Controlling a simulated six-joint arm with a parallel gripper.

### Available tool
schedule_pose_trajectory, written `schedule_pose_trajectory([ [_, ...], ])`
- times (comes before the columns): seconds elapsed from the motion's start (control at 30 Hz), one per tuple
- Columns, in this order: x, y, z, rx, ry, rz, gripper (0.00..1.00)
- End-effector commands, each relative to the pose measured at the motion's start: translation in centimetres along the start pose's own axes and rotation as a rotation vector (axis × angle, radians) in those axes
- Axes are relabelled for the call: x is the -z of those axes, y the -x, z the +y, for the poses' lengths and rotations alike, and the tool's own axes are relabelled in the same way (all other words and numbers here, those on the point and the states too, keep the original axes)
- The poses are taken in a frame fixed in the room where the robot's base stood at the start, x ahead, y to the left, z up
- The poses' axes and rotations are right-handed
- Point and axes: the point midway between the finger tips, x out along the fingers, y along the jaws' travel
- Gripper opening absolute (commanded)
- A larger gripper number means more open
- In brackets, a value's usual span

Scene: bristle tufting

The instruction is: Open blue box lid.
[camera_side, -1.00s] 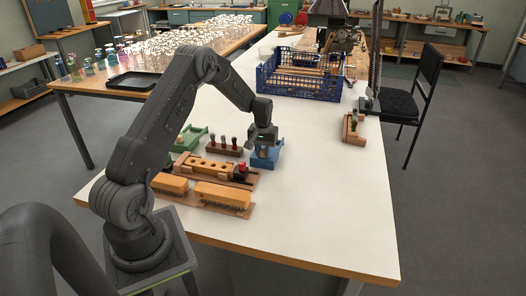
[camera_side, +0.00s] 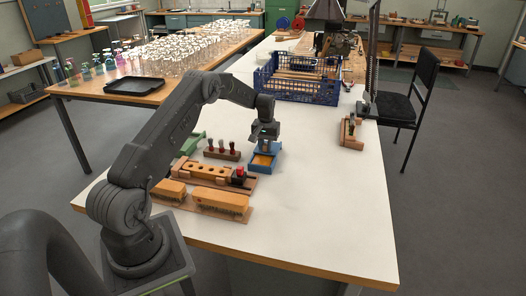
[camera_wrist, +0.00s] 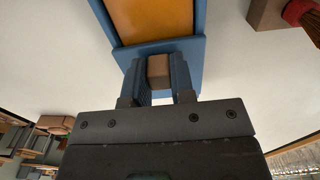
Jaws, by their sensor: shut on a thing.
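The blue box (camera_side: 252,163) sits on the white table in the side view, with its orange inside or contents (camera_side: 262,161) exposed toward the front. In the wrist view, its blue rim (camera_wrist: 118,24) surrounds an orange area (camera_wrist: 155,18). My gripper (camera_side: 264,142) is over the back of the box. In the wrist view, my gripper (camera_wrist: 158,75) is shut on a small brown block (camera_wrist: 158,69), which looks like the lid's handle. A blue edge (camera_wrist: 190,46) lies just beyond the fingertips. Whether it belongs to the lid or the box, I cannot tell.
A rack of dark-topped brushes (camera_side: 222,154) and a green tray (camera_side: 190,143) stand left of the box. A wooden fixture (camera_side: 208,173) and orange brush blocks (camera_side: 220,202) lie in front. A blue crate (camera_side: 300,88) stands behind. The table's right front is clear.

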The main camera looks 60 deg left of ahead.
Motion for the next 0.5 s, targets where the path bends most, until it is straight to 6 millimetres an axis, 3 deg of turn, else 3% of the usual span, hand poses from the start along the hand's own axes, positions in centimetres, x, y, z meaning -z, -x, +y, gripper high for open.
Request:
schedule_pose_trajectory([
  [0.2, 2.1, 0.0, 0.1, -0.002, 0.001, 0.002, 0.00],
  [0.5, 2.8, 0.1, 0.1, -0.003, 0.000, 0.006, 0.00],
])
